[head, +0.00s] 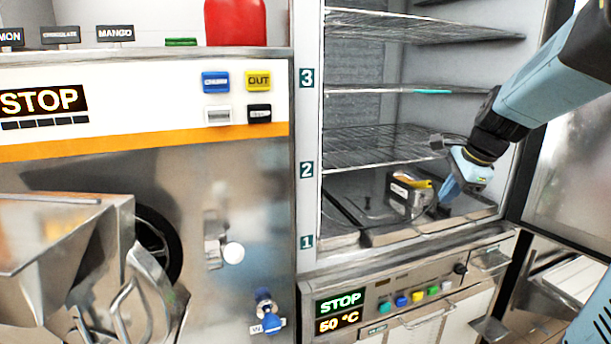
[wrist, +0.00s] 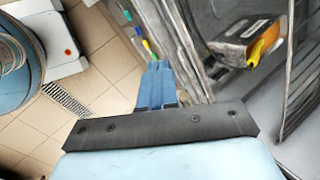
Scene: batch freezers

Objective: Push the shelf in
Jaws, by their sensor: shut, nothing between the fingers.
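The open cabinet (head: 308,130) holds wire shelves at several heights, beside plates numbered 1, 2 and 3. One wire shelf (head: 370,148) is near number 2, and another (head: 390,91) near number 3 has a cyan strip on its front edge. Low down, near number 1, a dark tray-like surface (head: 355,208) carries a box with a yellow top (head: 402,194). My gripper (head: 443,209) is shut and empty, pointing down just right of the box at the cabinet's front. In the wrist view the blue fingers (wrist: 156,68) are together, with the box (wrist: 240,50) up and right. Whether they touch the tray is unclear.
Below the opening is a control panel (head: 400,298) with coloured buttons. The cabinet door (head: 575,155) stands open at the right, close to my arm. A steel machine (head: 215,160) with a STOP display stands at the left. Tiled floor (wrist: 105,105) shows in the wrist view.

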